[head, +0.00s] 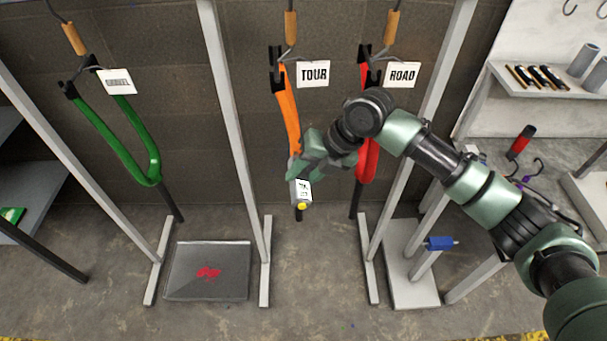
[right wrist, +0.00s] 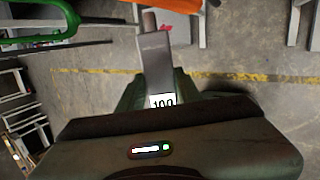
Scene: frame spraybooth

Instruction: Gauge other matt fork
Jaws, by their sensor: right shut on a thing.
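A green fork (head: 120,150) hangs at the left with a barcode tag (head: 117,81). An orange fork (head: 288,108) hangs in the middle beside a TOUR tag (head: 313,74). A red fork (head: 369,160) hangs to its right beside a ROAD tag (head: 402,75), partly hidden by my arm. My right gripper (head: 300,172) is shut on a grey hand-held gauge (head: 301,189) with a white display and a yellow end. The gauge is in front of the orange fork's lower part; I cannot tell whether they touch. In the right wrist view the gauge (right wrist: 154,60) points away, its display reading about 100. My left gripper is out of view.
A dark floor plate with a red mark (head: 208,271) lies below the green fork. A shelf (head: 545,85) with small tubes is at the right. A blue clamp-like thing (head: 440,243) sits lower right.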

